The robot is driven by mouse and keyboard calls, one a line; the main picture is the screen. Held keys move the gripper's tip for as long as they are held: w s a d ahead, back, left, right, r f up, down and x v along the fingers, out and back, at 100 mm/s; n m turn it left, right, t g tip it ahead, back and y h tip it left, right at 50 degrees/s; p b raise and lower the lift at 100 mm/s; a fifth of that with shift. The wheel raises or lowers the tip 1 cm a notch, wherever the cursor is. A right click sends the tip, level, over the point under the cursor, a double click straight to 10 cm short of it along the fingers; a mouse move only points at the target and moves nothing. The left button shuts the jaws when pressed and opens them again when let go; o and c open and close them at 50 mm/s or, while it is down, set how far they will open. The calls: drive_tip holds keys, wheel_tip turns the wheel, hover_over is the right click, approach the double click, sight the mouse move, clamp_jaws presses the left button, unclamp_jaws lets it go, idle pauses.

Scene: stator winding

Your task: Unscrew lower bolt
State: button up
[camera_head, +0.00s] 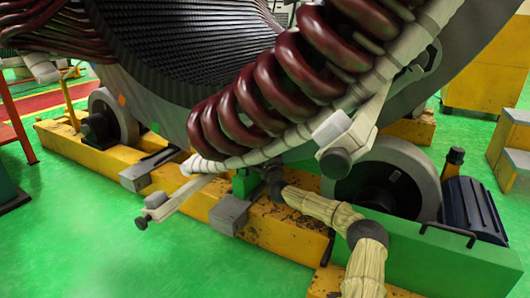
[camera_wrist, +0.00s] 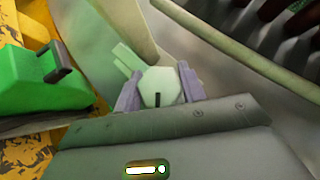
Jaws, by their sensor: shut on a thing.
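In the wrist view a pale, six-sided bolt head (camera_wrist: 162,86) sits between the two grey-purple fingers of my gripper (camera_wrist: 160,90). The fingers are shut on its opposite sides. A pale bar (camera_wrist: 126,57) lies just behind the bolt head. The bolt's shank is hidden. In the head view my wrapped arm reaches from the bottom right to under the stator's coils (camera_head: 290,80). My fingers and the held bolt cannot be made out there.
A pale bar with a dark end piece (camera_head: 150,206) juts out at lower left, and another pale bracket (camera_head: 352,140) hangs by the coils. The yellow base frame (camera_head: 90,155), a grey roller (camera_head: 400,165) and a green block (camera_head: 430,255) crowd my arm. Green floor (camera_head: 80,250) is clear in front.

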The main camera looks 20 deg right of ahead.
drive_tip(key=shift+r+n+g+p, duration=0.2)
drive_tip(key=shift+n+g+p, duration=0.25)
drive_tip(key=shift+p, duration=1.2)
drive_tip(key=n+p, duration=0.1)
drive_tip(key=p, duration=0.1)
drive_tip(key=shift+r+g+y+p, duration=0.1)
drive_tip(key=shift+g+y+p, duration=0.25)
drive_tip(key=shift+y, duration=0.05)
drive_tip(key=n+g+p, duration=0.1)
drive_tip(key=p, duration=0.4)
drive_tip(key=shift+a+n+g+p, duration=0.1)
drive_tip(key=shift+n+g+p, duration=0.2)
drive_tip(key=shift+n+p, duration=0.1)
drive_tip(key=n+g+p, duration=0.1)
drive_tip(key=p, duration=0.3)
drive_tip(key=shift+f+p, duration=0.2)
drive_tip(key=shift+p, duration=0.15)
drive_tip(key=shift+f+n+g+p, duration=0.2)
drive_tip(key=shift+n+g+p, duration=0.25)
drive_tip(key=shift+p, duration=0.35)
drive_tip(key=shift+f, duration=0.15)
drive_tip(key=o, duration=1)
drive_tip(key=shift+c, duration=0.2)
